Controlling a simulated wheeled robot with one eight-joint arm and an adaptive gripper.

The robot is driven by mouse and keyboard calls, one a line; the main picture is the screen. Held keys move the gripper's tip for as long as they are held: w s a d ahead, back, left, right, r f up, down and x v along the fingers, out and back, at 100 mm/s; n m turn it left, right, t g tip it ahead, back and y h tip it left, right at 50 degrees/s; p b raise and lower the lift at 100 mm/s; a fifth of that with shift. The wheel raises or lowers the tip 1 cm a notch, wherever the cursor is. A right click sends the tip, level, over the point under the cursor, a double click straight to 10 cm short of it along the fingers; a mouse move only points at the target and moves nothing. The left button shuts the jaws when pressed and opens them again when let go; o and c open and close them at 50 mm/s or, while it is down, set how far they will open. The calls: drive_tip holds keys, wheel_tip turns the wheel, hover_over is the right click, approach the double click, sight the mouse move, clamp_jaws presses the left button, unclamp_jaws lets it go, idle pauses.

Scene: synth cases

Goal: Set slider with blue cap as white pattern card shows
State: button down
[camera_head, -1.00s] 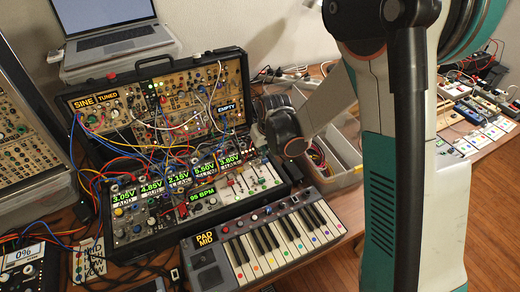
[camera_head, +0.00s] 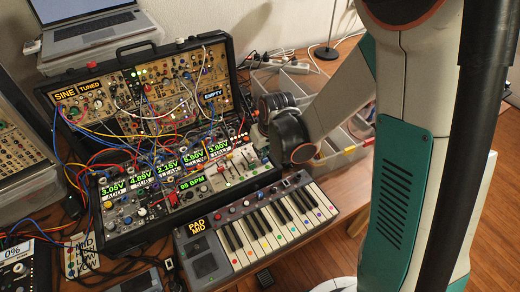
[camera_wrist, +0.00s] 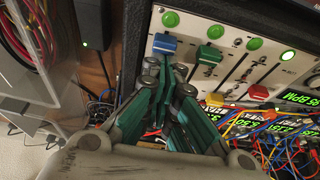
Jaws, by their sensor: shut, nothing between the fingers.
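The slider with the blue cap (camera_wrist: 164,43) is in the wrist view, on the pale slider panel. It stands near one end of its slot, close to a round green button. My gripper (camera_wrist: 166,68) is shut and empty, its teal fingers just below the blue cap in the picture; I cannot tell whether they touch it. A green cap (camera_wrist: 209,55) and a red cap (camera_wrist: 258,92) sit on neighbouring sliders. In the head view, a pale card with handwritten words (camera_head: 80,257) lies at lower left; MID and LOW are partly legible. The fingertips are not clear there.
The slider panel belongs to the black synth case (camera_head: 110,242), crossed by many patch cables. A keyboard (camera_head: 262,232) stands in front. A grey divided bin (camera_head: 335,160) is right of the case, behind my arm. A laptop (camera_head: 90,22) is at the back.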

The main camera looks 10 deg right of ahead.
drive_tip(key=w, duration=0.2)
drive_tip(key=w+a, duration=0.1)
drive_tip(key=shift+w+r, duration=0.3)
drive_tip(key=shift+r, duration=0.05)
drive_tip(key=s+d+r+m+t+p, duration=0.1)
drive_tip(key=s+d+r+p, duration=0.1)
drive_tip(key=s+r, duration=0.6)
drive_tip(key=s+d+r+m+t+p, duration=0.1)
drive_tip(key=s+d+r+p, duration=0.2)
drive_tip(key=r, duration=0.9)
drive_tip(key=s+d+r+m+t+h+b, duration=0.1)
drive_tip(key=s+d+r, duration=0.1)
drive_tip(key=s, duration=0.9)
drive_tip(key=shift+d+r+t, duration=0.15)
drive_tip(key=shift+r+t, duration=0.15)
drive_tip(key=shift+r, duration=0.5)
idle(1.1)
